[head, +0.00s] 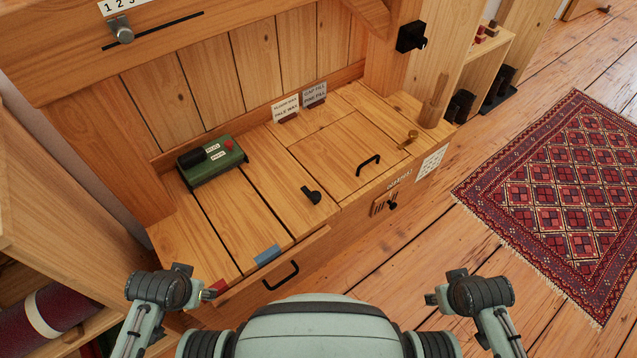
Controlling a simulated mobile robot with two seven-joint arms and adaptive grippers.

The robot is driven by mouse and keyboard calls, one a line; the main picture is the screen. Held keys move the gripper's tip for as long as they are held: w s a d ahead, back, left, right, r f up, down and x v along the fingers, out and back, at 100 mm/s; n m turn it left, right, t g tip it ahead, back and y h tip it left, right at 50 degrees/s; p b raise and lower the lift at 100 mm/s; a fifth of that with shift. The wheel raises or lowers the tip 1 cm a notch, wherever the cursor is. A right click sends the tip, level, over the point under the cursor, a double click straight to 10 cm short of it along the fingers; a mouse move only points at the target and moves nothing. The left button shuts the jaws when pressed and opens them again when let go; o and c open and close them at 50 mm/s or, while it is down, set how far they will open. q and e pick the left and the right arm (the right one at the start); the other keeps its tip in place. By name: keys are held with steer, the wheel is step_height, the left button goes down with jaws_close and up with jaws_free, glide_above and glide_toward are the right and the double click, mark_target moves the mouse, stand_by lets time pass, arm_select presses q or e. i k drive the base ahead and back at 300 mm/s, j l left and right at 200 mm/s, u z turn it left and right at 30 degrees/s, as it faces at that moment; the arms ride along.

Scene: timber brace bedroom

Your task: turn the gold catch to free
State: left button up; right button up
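The gold catch (409,138) is a small brass-coloured turning piece near the right end of the wooden bench top. It lies by the right edge of a square wooden lid (335,150), which lies flat and bears a black bar handle (368,164). My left gripper (195,281) is at the lower left, by the bench's front left corner, with its fingers apart and nothing visible between them. My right gripper (444,286) is at the lower right over the floor, fingers apart and empty, well below the catch in the picture. Neither gripper touches the catch.
A green box (212,161) with a red button sits on the bench's left. A black knob (312,195) stands at mid-bench. Two small label cards (286,108) stand at the back. A wooden peg (435,100) rises right of the catch. A patterned rug (560,200) covers floor at right.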

mark_target(413, 134)
steer(key=l, duration=0.8)
steer(key=k+l, duration=0.1)
steer(key=l, duration=0.7)
